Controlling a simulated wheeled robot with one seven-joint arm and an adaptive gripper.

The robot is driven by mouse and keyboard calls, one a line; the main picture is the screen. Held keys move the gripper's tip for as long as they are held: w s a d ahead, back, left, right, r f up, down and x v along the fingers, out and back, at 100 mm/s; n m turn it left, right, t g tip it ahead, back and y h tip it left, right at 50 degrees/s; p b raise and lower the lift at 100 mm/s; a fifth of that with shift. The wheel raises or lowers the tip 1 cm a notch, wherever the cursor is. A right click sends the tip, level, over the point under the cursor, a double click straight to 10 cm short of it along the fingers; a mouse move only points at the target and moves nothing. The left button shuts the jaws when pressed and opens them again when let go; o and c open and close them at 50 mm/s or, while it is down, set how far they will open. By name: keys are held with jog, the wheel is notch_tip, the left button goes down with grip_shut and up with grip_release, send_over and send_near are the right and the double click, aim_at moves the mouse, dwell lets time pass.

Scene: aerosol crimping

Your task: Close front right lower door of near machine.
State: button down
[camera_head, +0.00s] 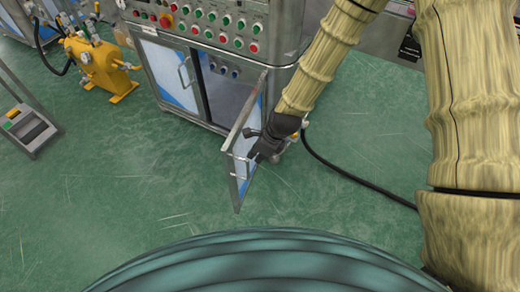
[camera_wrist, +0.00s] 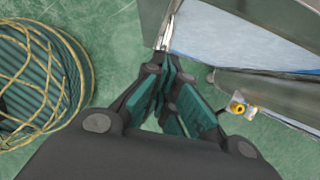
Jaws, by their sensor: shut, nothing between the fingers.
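The near machine's front right lower door (camera_head: 247,130) stands wide open, swung out toward me from its right side. It has a metal frame, a pale blue-white panel and a bar handle (camera_head: 240,166) near its free edge. My gripper (camera_head: 252,158) is on the right side of the door, close to the panel and handle. In the wrist view my gripper (camera_wrist: 172,98) is shut and empty, with the handle (camera_wrist: 167,32) just beyond the fingertips and the door panel (camera_wrist: 240,38) at upper right. I cannot tell whether the fingers touch the door.
The near machine's control panel (camera_head: 205,22) has red and green buttons. Its left lower door (camera_head: 170,72) is shut. A yellow pump unit (camera_head: 97,65) and a grey pedal stand (camera_head: 28,128) are at the left. A black cable (camera_head: 350,178) lies on the right floor. The green floor in front is clear.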

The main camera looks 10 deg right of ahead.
aim_at(240, 158)
jog(key=a+f, duration=0.1)
jog(key=w+a, duration=0.1)
jog(key=a, duration=0.1)
jog(key=shift+w+f, duration=0.2)
jog(key=shift+f, duration=0.2)
jog(key=shift+w+a, duration=0.35)
jog(key=shift+a, duration=0.25)
jog(key=shift+a, duration=0.1)
